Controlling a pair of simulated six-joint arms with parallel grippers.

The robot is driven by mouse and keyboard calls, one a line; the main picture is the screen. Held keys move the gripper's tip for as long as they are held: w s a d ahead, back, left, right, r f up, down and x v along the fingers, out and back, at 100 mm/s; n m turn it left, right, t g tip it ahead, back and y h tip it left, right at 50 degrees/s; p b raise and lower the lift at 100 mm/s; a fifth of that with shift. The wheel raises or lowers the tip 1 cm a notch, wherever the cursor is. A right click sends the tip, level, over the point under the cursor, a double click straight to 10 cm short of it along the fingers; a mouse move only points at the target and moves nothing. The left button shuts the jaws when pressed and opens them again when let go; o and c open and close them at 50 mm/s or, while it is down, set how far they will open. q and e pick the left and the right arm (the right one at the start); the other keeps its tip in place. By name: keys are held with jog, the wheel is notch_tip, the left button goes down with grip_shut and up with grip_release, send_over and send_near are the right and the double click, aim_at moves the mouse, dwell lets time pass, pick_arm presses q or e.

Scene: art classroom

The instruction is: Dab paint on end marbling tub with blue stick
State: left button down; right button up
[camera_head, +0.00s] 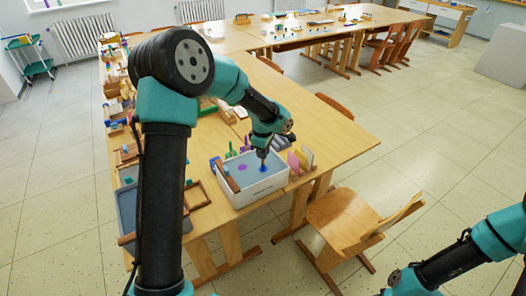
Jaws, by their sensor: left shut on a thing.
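The white marbling tub (262,196) stands at the near end of the wooden table, with pale blue liquid inside. A purple spot (242,167) lies on the liquid toward the left. My left gripper (263,151) is over the tub, pointing down, shut on a thin stick that is mostly hidden by the gripper. The stick's blue end (263,168) is at or just above the liquid; I cannot tell whether it touches. My right arm shows at the lower right, but its gripper is out of the picture.
A brown wooden strip (231,184) lies at the tub's left side. Green-handled tools stand behind the tub, and pink and yellow pieces (300,158) stand to its right. A tray (197,196) is to the left. A wooden chair (345,220) stands right of the table.

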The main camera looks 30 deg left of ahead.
pick_arm(q)
jog(key=shift+r, duration=0.15)
jog(key=shift+r, duration=4.9)
